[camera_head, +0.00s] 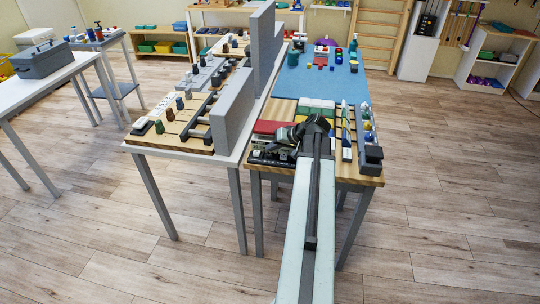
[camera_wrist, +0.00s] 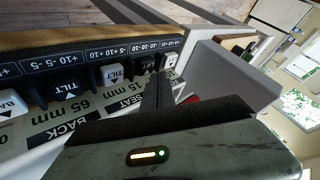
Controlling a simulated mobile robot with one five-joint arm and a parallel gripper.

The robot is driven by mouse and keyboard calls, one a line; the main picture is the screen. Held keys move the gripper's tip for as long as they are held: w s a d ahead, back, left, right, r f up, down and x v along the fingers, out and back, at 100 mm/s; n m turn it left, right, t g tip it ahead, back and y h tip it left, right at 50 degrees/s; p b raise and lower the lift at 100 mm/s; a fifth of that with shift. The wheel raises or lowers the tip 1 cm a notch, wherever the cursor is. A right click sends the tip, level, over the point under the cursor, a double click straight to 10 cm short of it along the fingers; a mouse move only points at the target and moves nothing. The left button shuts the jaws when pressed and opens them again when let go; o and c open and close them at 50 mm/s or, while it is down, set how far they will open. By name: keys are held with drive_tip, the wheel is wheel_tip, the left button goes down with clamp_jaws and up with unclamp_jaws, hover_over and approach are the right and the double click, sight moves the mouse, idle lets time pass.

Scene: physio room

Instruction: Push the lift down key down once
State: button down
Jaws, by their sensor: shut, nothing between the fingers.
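A row of black and white keys (camera_head: 268,159) lies at the front left of the wooden-topped table. In the wrist view the row includes a black key marked TILT with an arrow (camera_wrist: 70,89) and a white TILT key (camera_wrist: 113,75). Beyond them are another black key (camera_wrist: 147,63) and a white end key (camera_wrist: 170,61); their lettering is too small to read surely, so I cannot tell which is lift down. My gripper (camera_wrist: 157,84) is shut and empty, its tips close by the far black key. Contact cannot be told. In the head view my gripper (camera_head: 284,140) is over the row.
A strip with plus and minus numbers (camera_wrist: 85,54) runs behind the keys. A grey upright panel (camera_head: 233,112) stands left of the row, on the neighbouring table. A red block (camera_head: 270,127) and green and white blocks (camera_head: 316,107) lie behind. A dark grey block (camera_head: 371,158) stands at the right.

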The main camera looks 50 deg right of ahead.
sight(272, 155)
drive_tip(key=shift+w+f, duration=0.1)
drive_tip(key=shift+f, duration=0.25)
drive_tip(key=shift+f+b, duration=0.55)
drive_tip(key=shift+b, duration=0.25)
drive_tip(key=shift+r, duration=0.15)
idle(0.5)
drive_tip(key=shift+r+p, duration=0.85)
drive_tip(key=shift+p, duration=0.15)
wheel_tip(272, 155, up, 5)
drive_tip(key=p, duration=0.5)
drive_tip(key=shift+r, duration=0.1)
idle(0.4)
